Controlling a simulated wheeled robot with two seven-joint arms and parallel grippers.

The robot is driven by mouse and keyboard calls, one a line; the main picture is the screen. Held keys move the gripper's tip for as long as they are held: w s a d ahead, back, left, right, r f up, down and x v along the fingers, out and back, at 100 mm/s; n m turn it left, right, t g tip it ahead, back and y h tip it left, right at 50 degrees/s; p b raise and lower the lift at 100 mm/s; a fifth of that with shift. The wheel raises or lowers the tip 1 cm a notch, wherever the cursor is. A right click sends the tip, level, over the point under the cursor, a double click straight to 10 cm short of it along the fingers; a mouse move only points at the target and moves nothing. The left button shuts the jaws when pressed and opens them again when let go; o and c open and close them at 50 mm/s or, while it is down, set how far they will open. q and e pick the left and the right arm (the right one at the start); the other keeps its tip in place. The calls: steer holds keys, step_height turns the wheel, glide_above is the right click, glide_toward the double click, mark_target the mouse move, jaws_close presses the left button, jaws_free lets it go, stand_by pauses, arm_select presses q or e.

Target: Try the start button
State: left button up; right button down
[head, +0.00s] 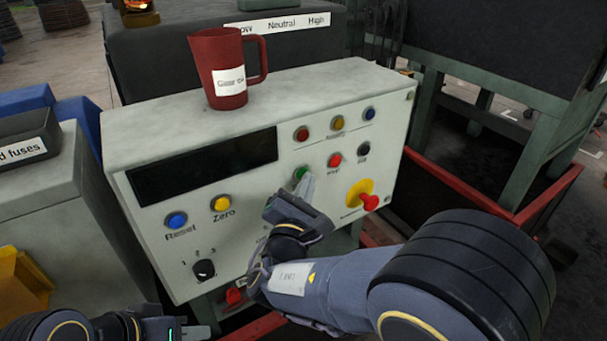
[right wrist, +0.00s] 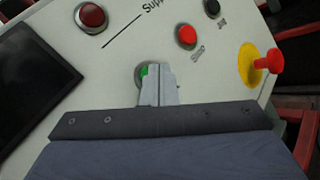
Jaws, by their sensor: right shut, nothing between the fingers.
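The green start button (head: 300,173) is on the sloped front of a grey control panel (head: 240,195), right of the dark display. Its label is hidden. My right gripper (head: 306,186) is shut and empty, with its fingertips right at the green button. In the right wrist view the closed fingertips (right wrist: 158,72) cover most of the button, and a green sliver (right wrist: 143,71) shows at their left. I cannot tell whether they press it. My left gripper (head: 195,332) is low at the bottom left edge, away from the panel controls, mostly cut off.
Near the green button are a red stop button (head: 334,160), a black button (head: 363,149) and a red emergency knob (head: 369,202) on yellow. Blue Reset (head: 176,220) and yellow Zero (head: 221,203) buttons sit left. A red jug (head: 222,65) stands on top of the panel.

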steer(key=shift+w+a, duration=0.1)
stand_by(0.6)
steer(key=shift+s+d, duration=0.45)
steer(key=shift+s, duration=0.2)
steer(key=shift+s+d+b, duration=0.35)
steer(key=shift+s+d, duration=0.4)
steer(key=shift+s, duration=0.3)
steer(key=shift+s+d+b, duration=0.3)
steer(key=shift+s+d, duration=0.45)
steer(key=shift+s, duration=0.25)
steer(key=shift+d, duration=0.1)
